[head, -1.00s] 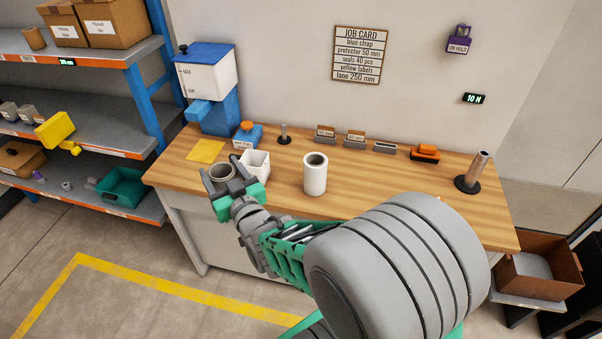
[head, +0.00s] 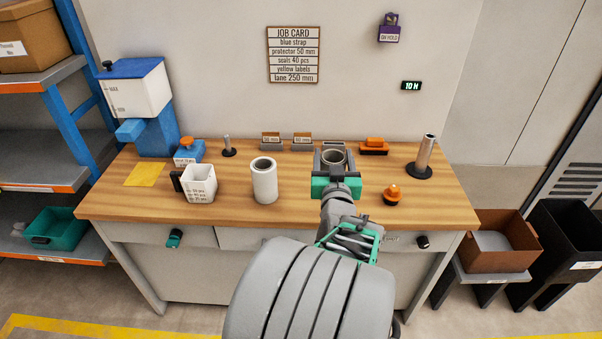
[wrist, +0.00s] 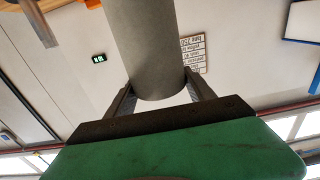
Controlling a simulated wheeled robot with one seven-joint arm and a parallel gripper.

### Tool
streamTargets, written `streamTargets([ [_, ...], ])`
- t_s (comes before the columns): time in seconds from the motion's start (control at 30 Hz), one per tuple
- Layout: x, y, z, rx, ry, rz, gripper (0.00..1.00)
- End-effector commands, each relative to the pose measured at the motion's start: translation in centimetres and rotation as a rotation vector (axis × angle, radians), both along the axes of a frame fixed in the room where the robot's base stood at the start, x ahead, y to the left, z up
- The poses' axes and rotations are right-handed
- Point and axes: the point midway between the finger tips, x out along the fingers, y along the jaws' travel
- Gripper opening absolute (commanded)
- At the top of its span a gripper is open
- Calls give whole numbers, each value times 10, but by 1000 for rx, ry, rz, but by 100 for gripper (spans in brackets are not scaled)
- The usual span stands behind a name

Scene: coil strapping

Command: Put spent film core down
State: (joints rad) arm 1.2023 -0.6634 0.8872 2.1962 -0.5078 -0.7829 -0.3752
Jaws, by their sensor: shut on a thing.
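The spent film core is a grey tube (head: 334,157) held between the fingers of my gripper (head: 333,166), over the right part of the workbench in the head view. In the wrist view the grey core (wrist: 150,45) stands between both fingers of my gripper (wrist: 162,98), which press on its sides. I cannot tell from the head view how high the core is above the bench. My gripper hides the bench top directly beneath it.
The wooden bench (head: 230,215) carries a white roll (head: 264,181), a white cup (head: 199,184), an orange-topped item (head: 392,195) and an upright post (head: 424,158). A brown box (head: 495,241) and a black bin (head: 570,243) stand at the right. Bench right of the core is partly clear.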

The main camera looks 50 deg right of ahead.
Motion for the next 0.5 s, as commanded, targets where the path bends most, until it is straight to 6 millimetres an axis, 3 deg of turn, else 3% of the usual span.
streamTargets([
  [0.23,49,-51,-38,5,3,4,0],
  [0.33,60,-65,-66,3,1,2,0],
  [0.5,73,-80,-84,1,1,2,0],
])
